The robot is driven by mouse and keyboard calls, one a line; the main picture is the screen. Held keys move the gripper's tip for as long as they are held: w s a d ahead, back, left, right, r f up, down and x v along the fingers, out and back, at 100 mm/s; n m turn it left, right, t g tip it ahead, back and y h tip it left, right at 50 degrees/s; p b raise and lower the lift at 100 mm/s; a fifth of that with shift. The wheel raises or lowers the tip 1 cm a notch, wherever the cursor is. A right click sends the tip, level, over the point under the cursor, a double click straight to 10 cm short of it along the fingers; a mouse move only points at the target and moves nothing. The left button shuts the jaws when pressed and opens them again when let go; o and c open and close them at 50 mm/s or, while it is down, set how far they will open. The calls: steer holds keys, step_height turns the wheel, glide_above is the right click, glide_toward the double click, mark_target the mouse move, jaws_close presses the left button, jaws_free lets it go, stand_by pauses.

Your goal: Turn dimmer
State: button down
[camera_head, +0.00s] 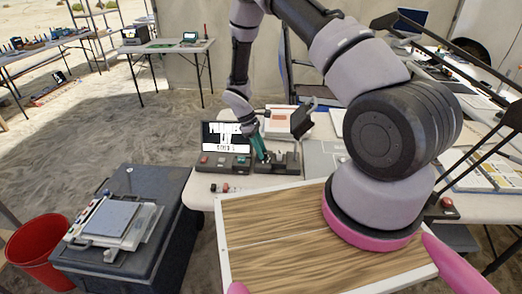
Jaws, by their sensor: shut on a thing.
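My gripper (260,150) is at the far end of my arm, pointing down onto a small dark control box (277,164) on the white table. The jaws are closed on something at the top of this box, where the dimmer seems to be. The dimmer itself is too small and too covered by the fingers to make out. Left of it, a grey panel (222,162) with several buttons, red among them, stands below a black screen (226,136) with white lettering.
My arm crosses the right half of the view. A wooden board (262,222) with a pale rim fills the front. A dark grey case (130,255) bears a white device (112,220); a red bucket (36,247) stands at its left. Sandy floor lies open behind.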

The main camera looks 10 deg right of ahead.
steer(key=c, duration=0.6)
jaws_free()
steer(key=v, duration=1)
steer(key=shift+a+r, duration=0.1)
steer(key=shift+r, duration=0.3)
